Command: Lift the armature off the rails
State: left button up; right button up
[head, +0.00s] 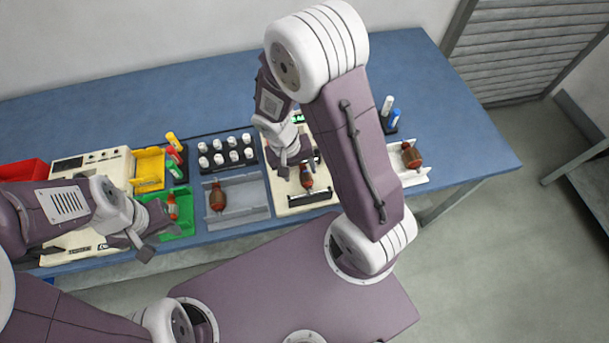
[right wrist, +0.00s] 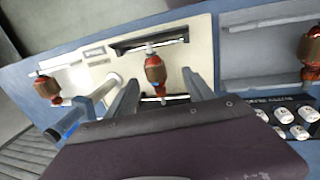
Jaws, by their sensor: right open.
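An armature with a red-brown winding and a metal shaft (right wrist: 154,70) lies across the rails of the cream fixture (right wrist: 200,35). In the head view the same armature (head: 307,178) shows just beside my right gripper (head: 294,168). In the right wrist view my right gripper (right wrist: 160,80) is open, with one finger on each side of the armature. I cannot tell whether the fingers touch it. My left gripper (head: 143,236) hangs near the table's front edge, left of the grey tray, apart from this armature. Its opening is unclear.
Other armatures lie in the grey tray (head: 250,205), the green bin (head: 182,228) and the white tray (head: 398,175). A rack of white-capped bottles (head: 226,152) stands behind the grey tray. White and blue markers (head: 395,116) stand right of the fixture.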

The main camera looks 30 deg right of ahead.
aim_at(305, 177)
jog(key=shift+w+f, duration=0.15)
jog(key=shift+f, duration=0.05)
jog(key=f, duration=0.1)
jog(key=d+f, duration=0.1)
jog(key=f, duration=0.1)
jog(key=s+d+f+b, duration=0.1)
jog(key=shift+s+f, duration=0.1)
jog(key=shift+f, duration=0.3)
jog(key=shift+w+a, duration=0.1)
jog(key=shift+w, duration=0.2)
jog(key=shift+s+r, duration=0.1)
jog(key=shift+s, duration=0.1)
jog(key=c, duration=0.9)
grip_shut()
